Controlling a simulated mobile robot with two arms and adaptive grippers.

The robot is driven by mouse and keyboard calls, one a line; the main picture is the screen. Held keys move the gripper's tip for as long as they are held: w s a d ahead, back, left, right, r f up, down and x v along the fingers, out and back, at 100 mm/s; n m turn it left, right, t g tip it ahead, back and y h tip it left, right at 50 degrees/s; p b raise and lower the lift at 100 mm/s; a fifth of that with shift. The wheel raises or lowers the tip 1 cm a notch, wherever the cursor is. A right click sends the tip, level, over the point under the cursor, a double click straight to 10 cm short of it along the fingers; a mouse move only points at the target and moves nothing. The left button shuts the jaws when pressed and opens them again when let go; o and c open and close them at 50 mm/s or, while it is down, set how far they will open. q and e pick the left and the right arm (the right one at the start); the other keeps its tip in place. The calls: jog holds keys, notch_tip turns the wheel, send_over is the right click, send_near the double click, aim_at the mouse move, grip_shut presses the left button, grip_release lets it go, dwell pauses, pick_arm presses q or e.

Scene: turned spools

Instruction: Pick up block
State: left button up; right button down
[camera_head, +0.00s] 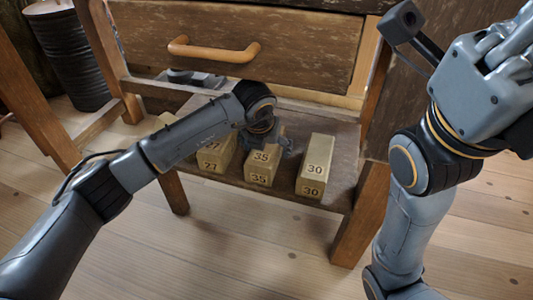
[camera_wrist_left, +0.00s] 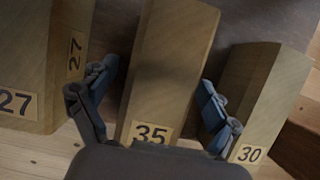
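Wooden blocks with number labels stand on the low shelf (camera_head: 337,150) under the drawer. Block 35 (camera_head: 260,178) is in the middle, block 27 (camera_head: 211,165) to its left and block 30 (camera_head: 314,178) to its right. My left gripper (camera_head: 268,143) is over block 35. In the left wrist view the left gripper (camera_wrist_left: 155,112) is open, with one finger on each side of block 35 (camera_wrist_left: 170,65); I see gaps between fingers and block. Block 27 (camera_wrist_left: 25,60) and block 30 (camera_wrist_left: 265,95) flank the fingers. My right gripper (camera_head: 505,55) is raised at the upper right, its fingers partly cut off.
The drawer front (camera_head: 310,45) with its orange handle (camera_head: 213,50) is above the shelf. The table legs (camera_head: 360,215) frame the shelf. A dark ribbed drum (camera_head: 70,55) stands at the back left. The plank floor (camera_head: 240,260) in front is clear.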

pick_arm(q)
jog(key=c, duration=1.3)
jog(key=shift+o, duration=0.2)
